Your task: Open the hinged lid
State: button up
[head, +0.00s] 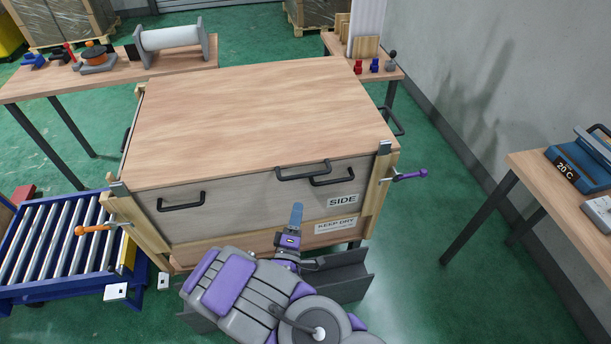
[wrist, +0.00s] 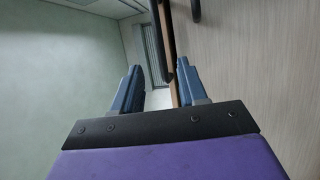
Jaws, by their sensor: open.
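The hinged lid (head: 255,110) is a flat wooden panel lying closed on a large grey-sided crate (head: 240,205). A dark handle (head: 303,170) sits at the lid's front edge, right of centre. My gripper (head: 297,214) is in front of the crate's front wall, below this handle and apart from it. The hinges are not clear to see.
Two more dark handles are on the crate's front, left (head: 181,202) and right (head: 332,178). An orange-handled clamp (head: 92,229) and a purple-handled clamp (head: 410,175) are at the front corners. A roller conveyor (head: 55,245) stands left. Green floor is free at right.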

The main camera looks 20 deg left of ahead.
aim_at(305, 177)
jog(key=b+x, duration=0.2)
jog(key=x, duration=1.1)
jog(key=shift+w+a+r, duration=0.1)
jog(key=shift+w, duration=0.15)
jog(key=shift+c, duration=0.4)
grip_shut()
